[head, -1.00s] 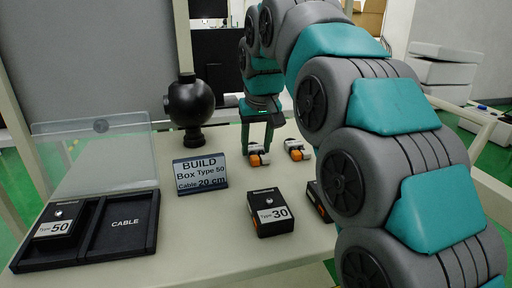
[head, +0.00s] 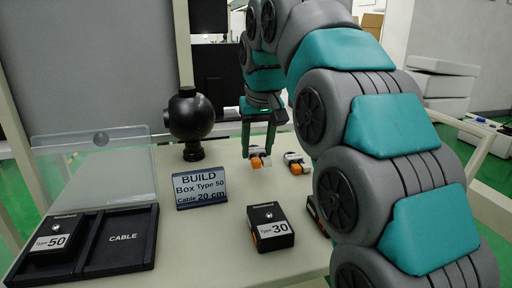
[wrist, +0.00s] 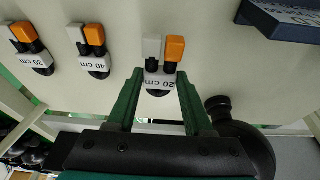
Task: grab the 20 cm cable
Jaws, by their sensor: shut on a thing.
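The 20 cm cable, with a white label and grey and orange plugs, is between the fingers of my gripper (wrist: 159,76) in the wrist view; its label (wrist: 160,81) reads "20 cm". In the head view my gripper (head: 258,150) points down at the back of the table, shut on this cable (head: 259,159), which appears slightly above the tabletop. The 40 cm cable (wrist: 95,52) and the 30 cm cable (wrist: 32,48) lie apart to the left in the wrist view. One neighbouring cable (head: 297,163) also shows in the head view.
A sign (head: 201,188) reads "Box Type 50, Cable 20 cm". A black tray (head: 150,242) holds the Type 50 box (head: 55,240); its CABLE compartment is empty. The Type 30 box (head: 270,226) stands in front, and a black round-topped object (head: 191,118) stands at the back.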

